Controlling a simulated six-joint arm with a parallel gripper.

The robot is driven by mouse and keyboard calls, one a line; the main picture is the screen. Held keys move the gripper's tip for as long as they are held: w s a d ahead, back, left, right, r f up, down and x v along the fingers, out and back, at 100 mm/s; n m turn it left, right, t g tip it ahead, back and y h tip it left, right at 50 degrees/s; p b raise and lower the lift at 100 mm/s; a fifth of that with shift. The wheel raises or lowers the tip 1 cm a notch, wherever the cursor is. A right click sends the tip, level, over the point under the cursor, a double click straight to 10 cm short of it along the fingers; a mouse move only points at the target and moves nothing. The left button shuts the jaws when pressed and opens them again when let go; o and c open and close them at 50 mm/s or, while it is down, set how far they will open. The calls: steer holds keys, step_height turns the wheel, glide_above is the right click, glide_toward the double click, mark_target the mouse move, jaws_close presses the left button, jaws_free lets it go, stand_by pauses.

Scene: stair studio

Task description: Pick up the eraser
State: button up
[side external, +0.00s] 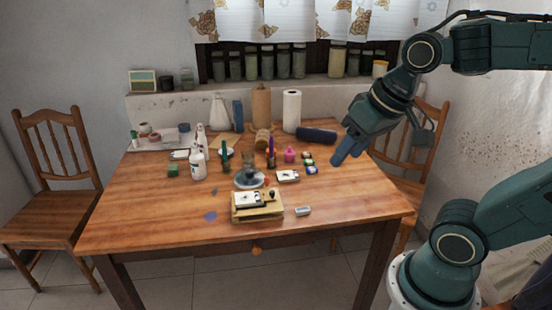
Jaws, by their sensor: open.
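A small pale block with a bluish-grey sleeve, which looks like the eraser (303,211), lies flat on the wooden table (340,210) near its front edge. My gripper (341,158) is above the table's right side, pointing down and to the left. It is higher than the eraser and to its right and behind it, apart from it. Its jaws are open, though the gap between the fingers is hard to see from here. No object shows in them.
A saucer with a glass (249,179), a white card (288,176), small jars (311,169) and a pink bottle (290,155) stand behind the eraser. White bottles (198,165) stand further left. A dark roll (316,135) lies at the back. The table's right front is clear.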

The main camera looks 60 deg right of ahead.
steer(key=w+d+f+m+g+y, duration=0.1)
steer(key=w+d+f+m+g, duration=0.1)
steer(key=w+d+f+m, duration=0.75)
steer(key=w+d+f+m+y, duration=0.2)
steer(key=w+d+f+m, duration=0.3)
steer(key=d+f+m, duration=0.7)
steer(key=shift+d+f+m, duration=0.35)
steer(key=shift+m, duration=0.6)
glide_toward(302, 211)
steer(key=shift+w+d+f+y, duration=0.15)
steer(key=shift+d+f, duration=0.05)
steer(key=shift+f, duration=0.4)
steer(key=shift+w+d+f+y, duration=0.15)
steer(key=shift+w+f, duration=0.05)
steer(key=shift+f, duration=0.4)
steer(key=shift+w+a+f, duration=0.1)
steer(key=shift+w+f, duration=0.05)
steer(key=shift+f, duration=0.25)
